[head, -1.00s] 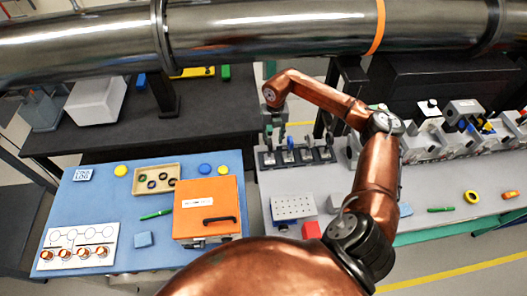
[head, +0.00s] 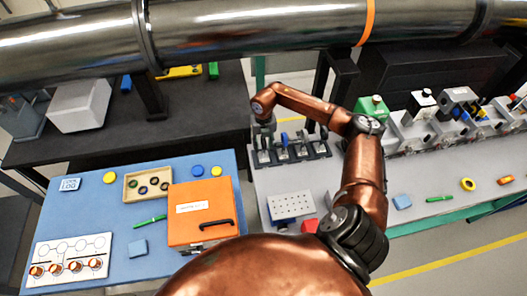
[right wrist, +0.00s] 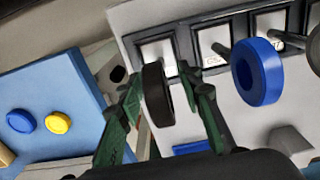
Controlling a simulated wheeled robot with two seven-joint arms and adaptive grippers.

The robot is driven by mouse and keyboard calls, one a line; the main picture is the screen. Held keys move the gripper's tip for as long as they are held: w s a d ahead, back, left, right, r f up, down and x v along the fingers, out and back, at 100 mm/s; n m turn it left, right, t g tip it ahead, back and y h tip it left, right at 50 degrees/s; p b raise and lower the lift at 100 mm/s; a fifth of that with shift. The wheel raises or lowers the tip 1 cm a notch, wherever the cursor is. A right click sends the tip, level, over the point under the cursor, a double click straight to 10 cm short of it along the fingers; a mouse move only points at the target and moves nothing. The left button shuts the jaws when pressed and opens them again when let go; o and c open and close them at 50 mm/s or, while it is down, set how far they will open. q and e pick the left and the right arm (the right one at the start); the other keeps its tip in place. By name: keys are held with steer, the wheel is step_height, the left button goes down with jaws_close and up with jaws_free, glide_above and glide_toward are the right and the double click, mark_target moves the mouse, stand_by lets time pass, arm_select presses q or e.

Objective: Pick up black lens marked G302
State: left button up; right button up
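A black ring-shaped lens (right wrist: 157,95) stands edge-on in the right wrist view, at the left end of the lens rack (head: 291,152). Its marking cannot be read. My right gripper (right wrist: 166,82) has its green fingers apart, one on each side of the lens, with small gaps showing. In the head view my right gripper (head: 263,128) is low over the rack's left end and hides the black lens. A blue lens (right wrist: 257,72) stands just to the right in the wrist view. My left gripper is out of view.
Grey optics units (head: 425,130) stand to the right. A blue-topped table (head: 105,200) with an orange box (head: 200,212) is at left.

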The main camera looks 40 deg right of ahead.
steer(key=shift+f, duration=0.7)
jaws_close()
